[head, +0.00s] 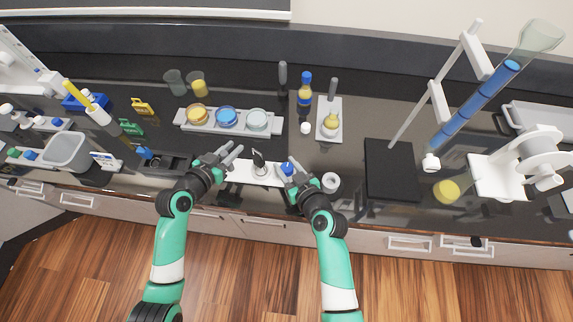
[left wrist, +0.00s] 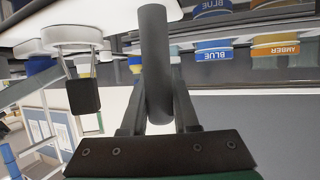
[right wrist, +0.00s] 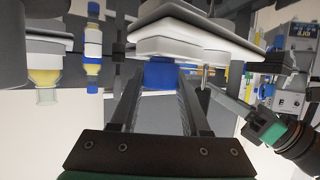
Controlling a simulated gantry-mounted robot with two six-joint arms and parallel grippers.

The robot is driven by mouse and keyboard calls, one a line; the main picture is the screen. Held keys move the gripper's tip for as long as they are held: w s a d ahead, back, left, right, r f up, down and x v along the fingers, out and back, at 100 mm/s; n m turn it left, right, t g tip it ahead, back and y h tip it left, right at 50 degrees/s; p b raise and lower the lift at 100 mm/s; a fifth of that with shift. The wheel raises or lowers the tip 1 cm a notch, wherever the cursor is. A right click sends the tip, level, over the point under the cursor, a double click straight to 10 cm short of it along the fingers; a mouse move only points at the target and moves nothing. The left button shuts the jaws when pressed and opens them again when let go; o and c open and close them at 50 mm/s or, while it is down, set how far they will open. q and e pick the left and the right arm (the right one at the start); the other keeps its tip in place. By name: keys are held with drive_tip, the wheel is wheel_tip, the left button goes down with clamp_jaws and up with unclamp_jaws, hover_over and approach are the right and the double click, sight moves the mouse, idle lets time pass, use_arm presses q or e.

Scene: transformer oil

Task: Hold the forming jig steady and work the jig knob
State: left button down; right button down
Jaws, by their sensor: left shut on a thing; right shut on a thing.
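The forming jig (head: 243,172) is a white plate at the bench's front edge, with a dark upright piece and a pale round part near its middle. My left gripper (head: 236,153) is at its left end, shut on a grey rod-like handle (left wrist: 155,60) that stands out large in the left wrist view against the white plate. My right gripper (head: 289,167) is at the right end, shut on the blue jig knob (right wrist: 160,73), which sits against a white block in the right wrist view. The fingers partly hide the knob in the head view.
A white tray (head: 183,123) with amber, blue and clear dishes lies behind the jig. A small white cup (head: 330,182) stands close to my right gripper. A black stand base (head: 390,170) is further right. A dark box (head: 165,163) lies left of my left gripper.

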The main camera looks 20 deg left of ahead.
drive_tip(key=shift+s+f+n+g+y, duration=0.1)
drive_tip(key=shift+f+n+g+y, duration=0.05)
drive_tip(key=shift+n+g+y, duration=0.4)
drive_tip(key=shift+f+n+g+y, duration=0.15)
drive_tip(key=shift+n+g+y, duration=0.2)
drive_tip(key=shift+n+g, duration=0.4)
drive_tip(key=shift+r, duration=0.1)
drive_tip(key=shift+c, duration=1.9)
unclamp_jaws()
drive_tip(key=shift+r, duration=0.1)
drive_tip(key=shift+t, duration=0.3)
